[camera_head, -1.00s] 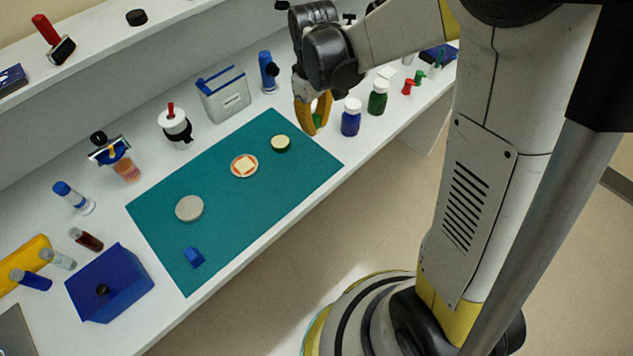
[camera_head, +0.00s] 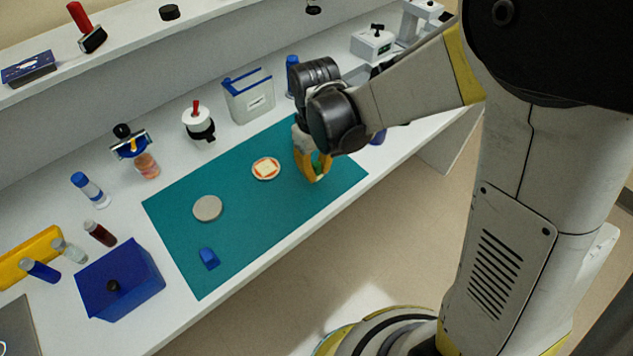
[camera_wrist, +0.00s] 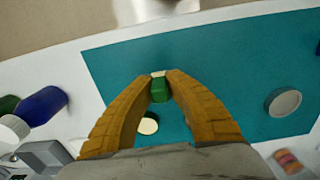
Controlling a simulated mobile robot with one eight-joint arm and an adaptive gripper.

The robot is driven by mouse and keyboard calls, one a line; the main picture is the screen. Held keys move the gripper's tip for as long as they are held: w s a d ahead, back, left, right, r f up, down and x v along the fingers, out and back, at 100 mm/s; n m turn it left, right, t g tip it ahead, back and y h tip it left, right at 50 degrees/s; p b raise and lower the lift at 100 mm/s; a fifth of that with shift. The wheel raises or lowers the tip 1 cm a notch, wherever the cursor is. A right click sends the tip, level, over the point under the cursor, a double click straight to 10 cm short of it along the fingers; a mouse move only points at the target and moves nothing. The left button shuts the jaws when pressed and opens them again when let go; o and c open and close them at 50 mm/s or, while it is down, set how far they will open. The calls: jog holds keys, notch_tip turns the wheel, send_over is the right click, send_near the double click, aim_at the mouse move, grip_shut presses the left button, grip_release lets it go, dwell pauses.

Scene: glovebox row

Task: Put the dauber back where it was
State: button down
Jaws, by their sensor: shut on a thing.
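My gripper (camera_head: 316,178) is shut on a small green piece with a pale end, which I take to be the dauber (camera_wrist: 159,91). In the wrist view it sits between the yellow fingertips (camera_wrist: 161,77), above the teal mat (camera_wrist: 228,60). A small round pale-topped pot (camera_wrist: 148,124) shows just behind the dauber in the wrist view. In the head view my gripper is over the right part of the teal mat (camera_head: 240,235) and hides that pot. Whether the dauber touches anything is not clear.
On the mat are a plate with a square piece (camera_head: 265,169), a grey disc (camera_head: 208,208) and a blue block (camera_head: 209,258). A blue bottle (camera_wrist: 42,107) is near my gripper.

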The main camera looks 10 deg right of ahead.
aim_at(316, 187)
jog(key=shift+f+b, duration=0.9)
jog(key=shift+f, duration=1)
jog(key=shift+f, duration=0.1)
jog(key=shift+f, duration=0.15)
jog(key=c, duration=1.4)
grip_release()
jog(key=shift+c, duration=0.2)
